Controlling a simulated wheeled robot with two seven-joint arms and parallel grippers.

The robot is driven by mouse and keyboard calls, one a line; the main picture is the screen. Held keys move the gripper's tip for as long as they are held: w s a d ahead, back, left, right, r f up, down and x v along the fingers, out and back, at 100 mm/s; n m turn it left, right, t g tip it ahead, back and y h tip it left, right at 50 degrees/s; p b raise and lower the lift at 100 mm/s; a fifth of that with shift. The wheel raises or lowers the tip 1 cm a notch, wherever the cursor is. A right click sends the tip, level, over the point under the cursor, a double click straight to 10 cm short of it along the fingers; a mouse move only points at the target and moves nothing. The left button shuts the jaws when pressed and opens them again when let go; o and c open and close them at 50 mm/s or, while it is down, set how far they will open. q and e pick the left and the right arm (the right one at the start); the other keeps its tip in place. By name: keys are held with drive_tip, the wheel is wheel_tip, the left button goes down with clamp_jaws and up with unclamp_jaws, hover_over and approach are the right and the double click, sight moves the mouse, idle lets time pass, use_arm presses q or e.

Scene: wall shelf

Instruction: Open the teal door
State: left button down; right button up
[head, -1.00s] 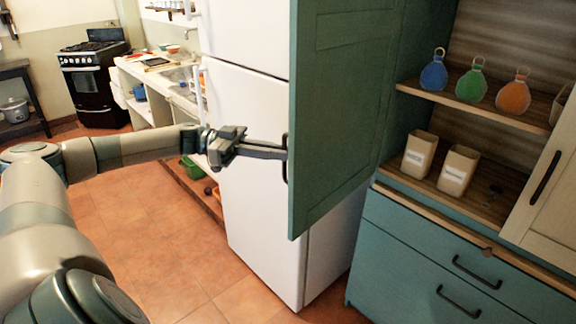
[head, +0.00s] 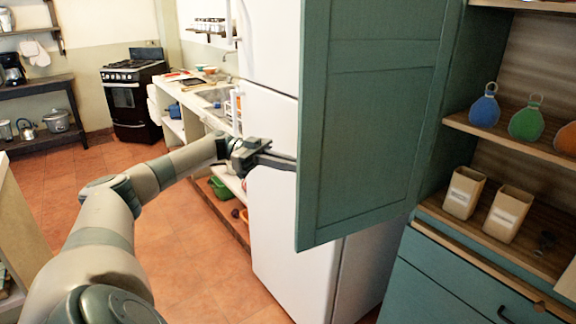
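The teal door (head: 375,140) stands swung far out from the wall cabinet, its panelled face toward me. My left gripper (head: 290,163) is at the door's left edge, where the dark handle showed a second ago. Its two fingers are close together, and their tips pass behind the edge. The handle and the contact are hidden now, but the gripper and door have moved together, so it appears shut on the handle. My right gripper is not in view.
A white fridge (head: 290,240) stands behind the door. The tiled floor (head: 190,235) at left is clear.

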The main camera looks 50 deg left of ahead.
use_arm(q)
drive_tip(key=shift+w+r, duration=0.25)
